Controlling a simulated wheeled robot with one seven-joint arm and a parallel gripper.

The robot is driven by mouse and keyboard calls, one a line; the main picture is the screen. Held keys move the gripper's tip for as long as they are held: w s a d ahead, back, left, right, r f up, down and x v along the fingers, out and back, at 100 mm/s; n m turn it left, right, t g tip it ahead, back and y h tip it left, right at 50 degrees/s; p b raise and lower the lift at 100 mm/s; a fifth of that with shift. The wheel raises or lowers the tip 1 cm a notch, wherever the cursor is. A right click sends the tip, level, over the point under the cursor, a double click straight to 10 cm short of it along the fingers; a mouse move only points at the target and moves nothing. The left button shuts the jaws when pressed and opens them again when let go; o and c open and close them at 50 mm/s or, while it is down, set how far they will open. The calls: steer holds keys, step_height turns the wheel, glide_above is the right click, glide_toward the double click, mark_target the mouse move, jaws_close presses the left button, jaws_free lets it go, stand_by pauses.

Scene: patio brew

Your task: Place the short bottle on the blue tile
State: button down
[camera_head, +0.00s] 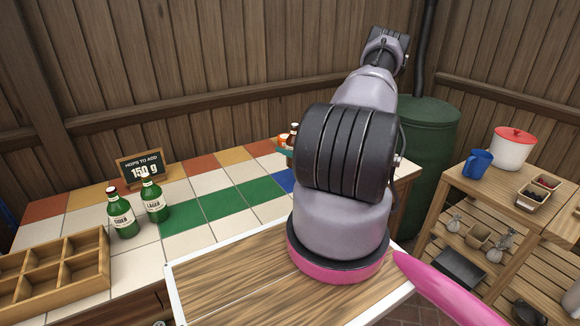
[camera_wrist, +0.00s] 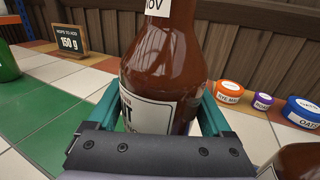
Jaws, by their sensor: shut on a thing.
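My gripper (camera_wrist: 160,112) is shut on a brown bottle (camera_wrist: 158,62) with white neck and body labels, with a teal finger on each side. Its base is hidden by the gripper in the wrist view. A brown bottle top (camera_head: 294,131) also shows beside my arm in the head view, by a bit of teal finger. The blue tile (camera_head: 284,181) shows at the right end of the green tile row, partly hidden by my arm. I cannot tell the bottle's height against others. Another brown bottle (camera_wrist: 296,164) is cut off at the lower right of the wrist view.
Two green bottles (camera_head: 122,218) (camera_head: 155,202) stand on the tiled counter before a chalkboard sign (camera_head: 143,168). A wooden crate (camera_head: 52,275) is at the left. Several lidded tubs (camera_wrist: 230,92) stand along the back. A wooden board (camera_head: 220,285) lies in front.

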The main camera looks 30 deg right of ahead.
mark_target(288, 160)
steer(key=shift+f, duration=2.9)
jaws_free()
steer(key=shift+f, duration=0.15)
steer(key=shift+r, duration=0.2)
steer(key=v, duration=1.2)
steer(key=shift+f, duration=0.1)
steer(key=shift+s+d, duration=0.1)
